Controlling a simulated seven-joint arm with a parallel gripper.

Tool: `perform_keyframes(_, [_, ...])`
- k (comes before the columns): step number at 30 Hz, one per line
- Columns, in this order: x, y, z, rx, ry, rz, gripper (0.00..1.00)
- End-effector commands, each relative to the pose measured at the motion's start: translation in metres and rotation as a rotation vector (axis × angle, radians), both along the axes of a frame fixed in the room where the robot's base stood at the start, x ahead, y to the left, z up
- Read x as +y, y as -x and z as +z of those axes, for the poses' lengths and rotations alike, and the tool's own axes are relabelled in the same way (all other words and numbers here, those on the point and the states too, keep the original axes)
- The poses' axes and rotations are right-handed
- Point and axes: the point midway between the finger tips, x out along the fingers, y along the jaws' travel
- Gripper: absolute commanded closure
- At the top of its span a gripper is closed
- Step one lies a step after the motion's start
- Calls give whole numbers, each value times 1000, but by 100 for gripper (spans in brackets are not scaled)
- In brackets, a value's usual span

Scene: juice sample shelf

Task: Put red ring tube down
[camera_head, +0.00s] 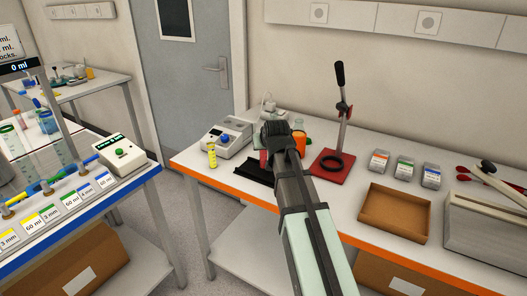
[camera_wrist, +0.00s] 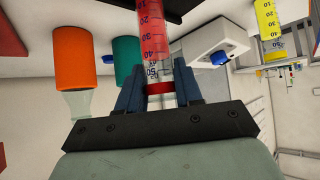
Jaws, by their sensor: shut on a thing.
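The red ring tube (camera_wrist: 152,32) is a clear, graduated tube with red contents and a red ring near the jaws. My gripper (camera_wrist: 159,88) is shut on it at the ring end, with one blue finger on each side. In the head view my gripper (camera_head: 277,135) is over the orange-edged bench, and only a small red part of the tube (camera_head: 263,157) shows beside it. A black holder (camera_head: 257,178) lies just below. Whether the tube touches the holder or the bench is hidden.
A yellow tube (camera_head: 212,155) stands left, near a white device (camera_head: 227,137) with a blue knob. An orange container (camera_head: 299,140) stands close behind my arm. A red-based lever press (camera_head: 333,166) and a brown tray (camera_head: 394,212) are to the right. A green container (camera_wrist: 126,62) shows in the wrist view.

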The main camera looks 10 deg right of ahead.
Motion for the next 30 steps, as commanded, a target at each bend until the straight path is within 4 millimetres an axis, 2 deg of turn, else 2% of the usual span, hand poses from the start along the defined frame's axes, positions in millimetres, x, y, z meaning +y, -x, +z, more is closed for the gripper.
perform_keyframes(3, [0, 1, -15, 1, 0, 0, 100])
perform_keyframes(6, [0, 0, -21, 0, 0, 0, 100])
perform_keyframes(18, [0, 0, -25, -1, 0, 0, 100])
perform_keyframes(19, [0, 0, -25, -1, 0, 0, 63])
perform_keyframes(26, [0, 0, -24, -1, 0, 0, 41])
perform_keyframes(30, [0, 0, -24, 0, 0, 0, 39])
